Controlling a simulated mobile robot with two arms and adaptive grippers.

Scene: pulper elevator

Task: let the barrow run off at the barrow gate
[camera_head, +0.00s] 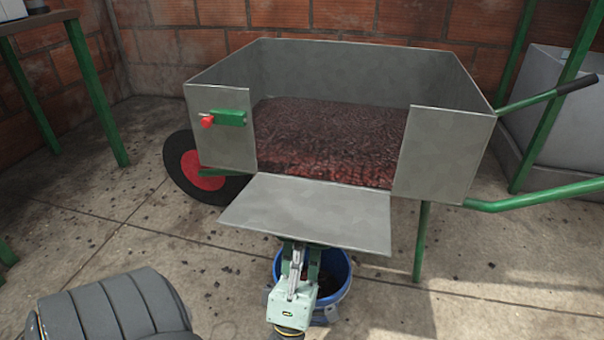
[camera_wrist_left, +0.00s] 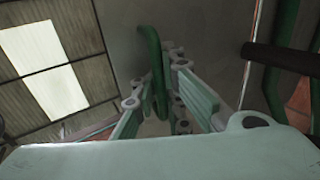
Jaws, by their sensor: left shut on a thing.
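The grey metal barrow (camera_head: 452,148) stands by the wall, holding dark red-brown pulp (camera_head: 330,140). Its barrow gate (camera_head: 310,212) is swung down and sticks outward from the opening, sloping toward me. A green latch with a red knob (camera_head: 222,118) sits on the panel left of the opening. My left gripper (camera_head: 300,252) is under the gate's outer edge. In the left wrist view its fingers (camera_wrist_left: 165,100) are shut around a green handle (camera_wrist_left: 153,70) against a grey panel. The handle is hidden in the head view. My right gripper is not in view.
A blue bucket (camera_head: 338,268) stands on the floor below the gate, partly hidden by my gripper. The barrow's black-and-red wheel (camera_head: 188,170) is left, its green shafts (camera_head: 540,195) right. A green-legged table (camera_head: 95,90) is at far left. Dark bits litter the floor.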

